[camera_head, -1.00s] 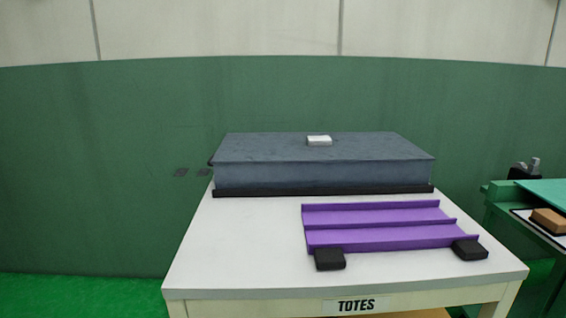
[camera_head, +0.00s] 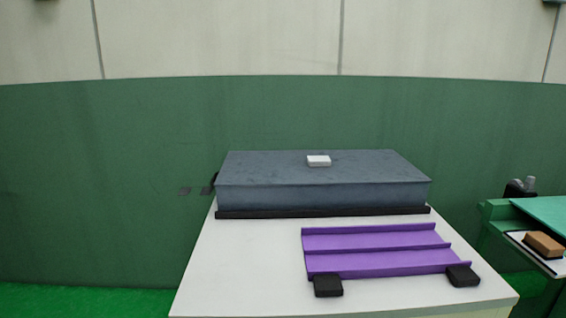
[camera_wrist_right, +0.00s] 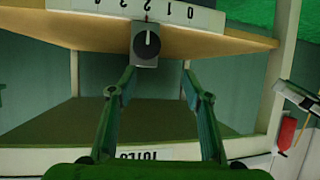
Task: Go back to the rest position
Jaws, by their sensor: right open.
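My right gripper (camera_wrist_right: 158,85) shows in the right wrist view. Its two fingers are spread apart with nothing between them. Past the fingertips is a dark knob (camera_wrist_right: 146,42) below a white number strip (camera_wrist_right: 140,12), on the edge of a tan board (camera_wrist_right: 85,32). I cannot tell whether the fingers touch anything there. Neither gripper shows in the head view, and my left gripper is in no view.
In the head view a white table (camera_head: 240,275) bears a grey box (camera_head: 320,195) with a small white block (camera_head: 318,160) on top. A purple ridged tray (camera_head: 375,250) lies in front, with two black blocks at its front corners. A green bench (camera_head: 540,212) stands at the right.

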